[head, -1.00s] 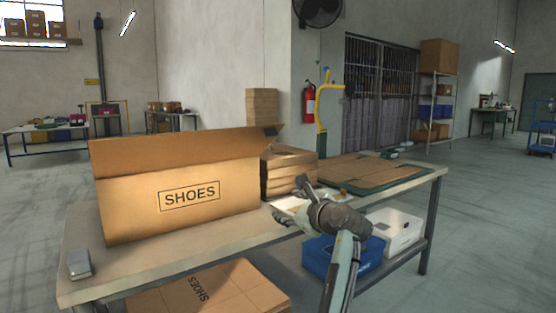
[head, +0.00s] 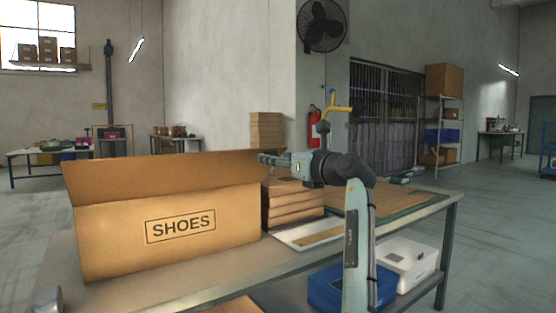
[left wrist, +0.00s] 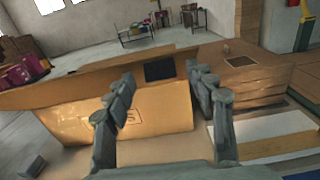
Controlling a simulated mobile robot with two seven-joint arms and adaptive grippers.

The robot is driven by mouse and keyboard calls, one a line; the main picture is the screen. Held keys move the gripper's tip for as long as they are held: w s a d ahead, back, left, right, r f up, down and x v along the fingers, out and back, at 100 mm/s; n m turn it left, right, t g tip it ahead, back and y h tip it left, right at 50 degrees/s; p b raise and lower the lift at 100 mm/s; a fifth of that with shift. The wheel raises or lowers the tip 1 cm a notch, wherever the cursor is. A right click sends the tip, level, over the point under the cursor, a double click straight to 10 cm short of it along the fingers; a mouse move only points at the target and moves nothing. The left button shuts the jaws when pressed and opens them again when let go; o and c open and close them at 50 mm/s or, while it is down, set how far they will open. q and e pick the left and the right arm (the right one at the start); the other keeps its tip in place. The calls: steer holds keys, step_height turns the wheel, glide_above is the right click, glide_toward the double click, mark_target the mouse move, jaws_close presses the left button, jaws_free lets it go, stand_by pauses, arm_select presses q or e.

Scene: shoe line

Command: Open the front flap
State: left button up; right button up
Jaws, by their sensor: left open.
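The cardboard shoe box (head: 110,240) stands on the table with SHOES printed on its front. A long brown panel (head: 150,170) rises above its front face; I cannot tell for sure whether this is the front flap. In the left wrist view the box front (left wrist: 85,118) and this panel (left wrist: 95,82), with a dark patch near its right end, lie beyond my fingers. My left gripper (head: 266,158) is at the panel's right end; contact cannot be told. In the left wrist view its fingers (left wrist: 165,90) are apart and empty. My right gripper is not in view.
A stack of flat boxes (head: 292,208) stands right of the shoe box, with a white sheet (head: 312,236) before it. Flat cardboard (head: 385,199) lies farther right. A blue bin (head: 325,285) and a white box (head: 405,258) are below the tabletop. A small grey object (head: 47,300) lies front left.

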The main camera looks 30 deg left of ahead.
arm_select(q)
steer(key=shift+w+a, duration=0.1)
steer(key=shift+a, duration=0.1)
steer(key=shift+c, duration=0.3)
jaws_close()
